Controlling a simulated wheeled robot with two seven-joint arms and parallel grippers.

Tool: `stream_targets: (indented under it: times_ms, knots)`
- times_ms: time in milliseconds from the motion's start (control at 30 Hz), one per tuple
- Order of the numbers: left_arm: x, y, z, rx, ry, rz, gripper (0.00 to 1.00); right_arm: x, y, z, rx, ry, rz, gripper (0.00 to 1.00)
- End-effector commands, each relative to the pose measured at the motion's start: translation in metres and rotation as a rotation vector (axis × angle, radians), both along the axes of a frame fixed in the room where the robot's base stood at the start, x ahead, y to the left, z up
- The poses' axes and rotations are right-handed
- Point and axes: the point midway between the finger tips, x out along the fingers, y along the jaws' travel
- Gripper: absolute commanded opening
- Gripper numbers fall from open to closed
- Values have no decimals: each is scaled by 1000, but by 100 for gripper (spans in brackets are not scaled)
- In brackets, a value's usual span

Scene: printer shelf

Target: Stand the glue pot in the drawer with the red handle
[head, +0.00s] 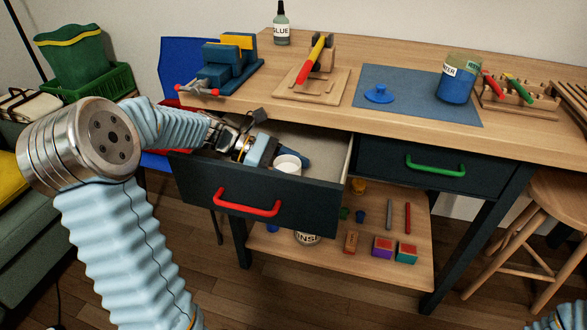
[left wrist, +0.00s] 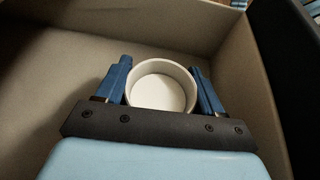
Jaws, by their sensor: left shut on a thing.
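The drawer with the red handle (head: 247,203) is pulled open under the bench. My left gripper (head: 284,158) reaches down inside it and is shut on a white round pot (head: 288,168), likely the glue pot, though no label shows. In the left wrist view the pot (left wrist: 162,88) is upright, with an open rim and an empty-looking inside, between the blue fingers of my left gripper (left wrist: 162,75). Whether its base touches the drawer floor (left wrist: 50,95) cannot be told. A bottle labelled GLUE (head: 281,27) stands at the back of the bench. My right gripper is out of view.
The bench top (head: 330,112) carries a blue vise (head: 228,65), a wooden stand, a blue mat (head: 400,85) and a labelled jar (head: 457,80). A closed drawer with a green handle (head: 435,166) is at right. Several small items lie on the lower shelf (head: 340,265). A stool stands at right.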

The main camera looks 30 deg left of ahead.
Motion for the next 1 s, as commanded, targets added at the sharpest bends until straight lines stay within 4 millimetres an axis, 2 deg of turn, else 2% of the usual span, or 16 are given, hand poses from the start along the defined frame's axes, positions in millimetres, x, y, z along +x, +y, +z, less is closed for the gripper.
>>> stream_targets:
  times_ms: [367, 400, 533, 833, 967, 1000]
  knots:
    - [0, 0, -8, -1, 0, -1, 30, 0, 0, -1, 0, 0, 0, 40]
    - [0, 0, -8, 0, 0, -1, 73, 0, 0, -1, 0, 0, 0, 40]
    - [0, 0, -8, 0, 0, -1, 92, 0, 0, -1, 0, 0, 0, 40]
    - [0, 0, -6, 0, -1, 0, 92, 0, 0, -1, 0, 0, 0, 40]
    - [0, 1, 7, 1, -1, 1, 92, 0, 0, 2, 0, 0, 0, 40]
    - [-2, 9, 8, 0, -1, 3, 92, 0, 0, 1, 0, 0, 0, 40]
